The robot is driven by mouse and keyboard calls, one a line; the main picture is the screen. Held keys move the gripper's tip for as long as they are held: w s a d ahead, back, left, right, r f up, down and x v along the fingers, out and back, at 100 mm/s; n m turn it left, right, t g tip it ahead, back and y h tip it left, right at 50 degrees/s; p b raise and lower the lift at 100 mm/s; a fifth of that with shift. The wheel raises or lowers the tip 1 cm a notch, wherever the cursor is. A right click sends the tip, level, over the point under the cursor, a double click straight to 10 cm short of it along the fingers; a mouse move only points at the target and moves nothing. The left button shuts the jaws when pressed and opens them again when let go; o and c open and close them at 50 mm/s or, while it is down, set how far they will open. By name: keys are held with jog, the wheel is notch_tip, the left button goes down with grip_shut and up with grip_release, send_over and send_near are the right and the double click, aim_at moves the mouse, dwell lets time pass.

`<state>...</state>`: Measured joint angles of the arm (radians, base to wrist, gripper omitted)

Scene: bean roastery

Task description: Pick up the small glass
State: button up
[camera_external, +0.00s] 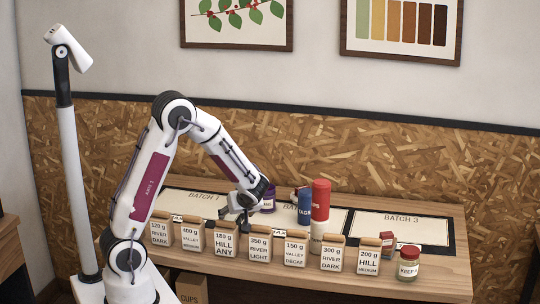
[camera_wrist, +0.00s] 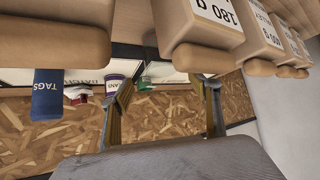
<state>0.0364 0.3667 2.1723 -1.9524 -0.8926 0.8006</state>
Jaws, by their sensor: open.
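I cannot make out a small glass for certain in either view. My gripper (camera_external: 240,213) is open, low over the left-middle part of the table, behind the row of bags. In the wrist view its two fingers (camera_wrist: 162,82) are spread apart with nothing held between them. A small green thing (camera_wrist: 147,86) shows between the fingers, farther off; I cannot tell what it is. A purple container (camera_wrist: 115,85) stands beside it, partly behind one finger; it also shows just right of my gripper in the external view (camera_external: 268,200).
Several labelled bags (camera_external: 226,241) line the table's front edge, close to my gripper. A blue TAGS container (camera_external: 305,207), a tall red cylinder (camera_external: 320,200) and a KEEPS jar (camera_external: 408,265) stand to the right. The BATCH 3 mat (camera_external: 400,229) looks mostly clear.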

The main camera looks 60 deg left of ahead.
aim_at(232, 218)
jog(key=shift+a+f, duration=0.35)
jog(key=shift+a, duration=0.05)
jog(key=shift+x, duration=2.6)
jog(key=shift+a+r, duration=0.1)
jog(key=c, duration=1.3)
